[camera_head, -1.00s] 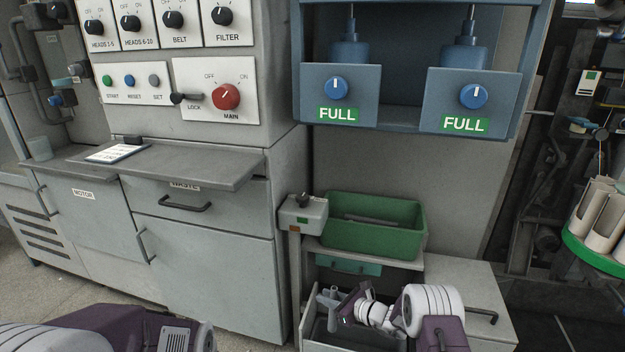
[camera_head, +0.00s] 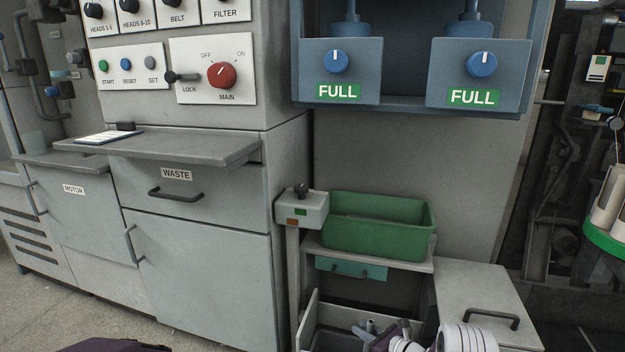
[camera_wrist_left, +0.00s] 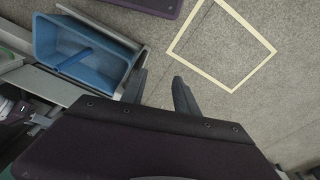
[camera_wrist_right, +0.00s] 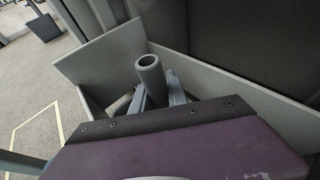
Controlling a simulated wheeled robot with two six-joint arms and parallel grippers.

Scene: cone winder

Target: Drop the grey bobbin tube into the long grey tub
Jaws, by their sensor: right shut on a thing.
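The grey bobbin tube (camera_wrist_right: 151,78) is between the fingers of my right gripper (camera_wrist_right: 155,98), which is shut on it. In the right wrist view its open round end faces the camera, and its lower part is hidden. The long grey tub (camera_wrist_right: 115,50) has its walls around and beyond the tube. In the head view the tub (camera_head: 309,318) is at the bottom, with my right gripper (camera_head: 375,334) at it; the picture edge cuts off its lower part. My left gripper (camera_wrist_left: 160,92) is open and empty in the left wrist view.
A green bin (camera_head: 375,240) sits on a shelf behind the tub. A grey box (camera_head: 302,210) on a post stands left of it. A low cabinet (camera_head: 480,290) is at the right. The left wrist view shows a blue bin (camera_wrist_left: 80,50) and bare floor.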

